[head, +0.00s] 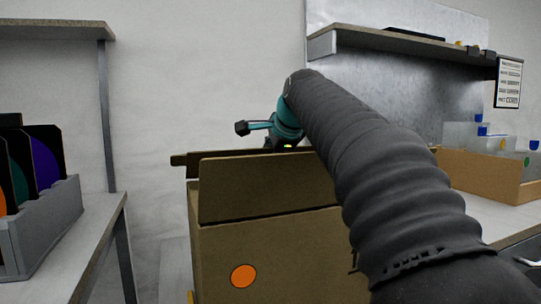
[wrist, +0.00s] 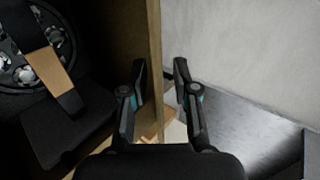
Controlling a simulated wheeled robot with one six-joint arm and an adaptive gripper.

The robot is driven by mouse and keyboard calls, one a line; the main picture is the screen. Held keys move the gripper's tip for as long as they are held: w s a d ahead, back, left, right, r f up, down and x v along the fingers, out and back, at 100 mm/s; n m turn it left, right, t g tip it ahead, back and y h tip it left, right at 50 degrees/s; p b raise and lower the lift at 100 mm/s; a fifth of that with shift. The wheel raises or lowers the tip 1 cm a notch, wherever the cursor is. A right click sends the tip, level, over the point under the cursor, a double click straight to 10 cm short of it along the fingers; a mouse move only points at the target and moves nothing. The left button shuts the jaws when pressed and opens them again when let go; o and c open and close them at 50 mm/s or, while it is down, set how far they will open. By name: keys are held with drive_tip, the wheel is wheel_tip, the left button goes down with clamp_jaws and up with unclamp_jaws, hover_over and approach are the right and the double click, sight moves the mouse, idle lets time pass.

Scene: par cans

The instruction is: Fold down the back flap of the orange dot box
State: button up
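The orange dot box (head: 300,255) is brown cardboard with an orange dot on its near face. Its near flap (head: 265,187) stands up. A thin strip of cardboard behind it shows at the top left. My gripper (head: 262,126) is beyond the box's near side, partly hidden by my arm. In the wrist view, my gripper (wrist: 159,68) has its two fingers apart, one on each side of an upright cardboard panel (wrist: 154,45), which looks like the back flap. The left finger is close to the panel; contact cannot be told. A gap shows by the right finger.
A black round lamp (wrist: 38,50) with a cardboard strip lies inside the box. A grey bin (head: 50,230) with colored panels stands on the left bench. An open cardboard box (head: 485,172) stands on the right bench below a shelf (head: 400,42). A pale wall is behind.

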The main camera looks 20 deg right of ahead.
drive_tip(key=a+v, duration=0.1)
drive_tip(key=v, duration=1.1)
drive_tip(key=shift+d, duration=0.5)
drive_tip(key=shift+r, duration=0.1)
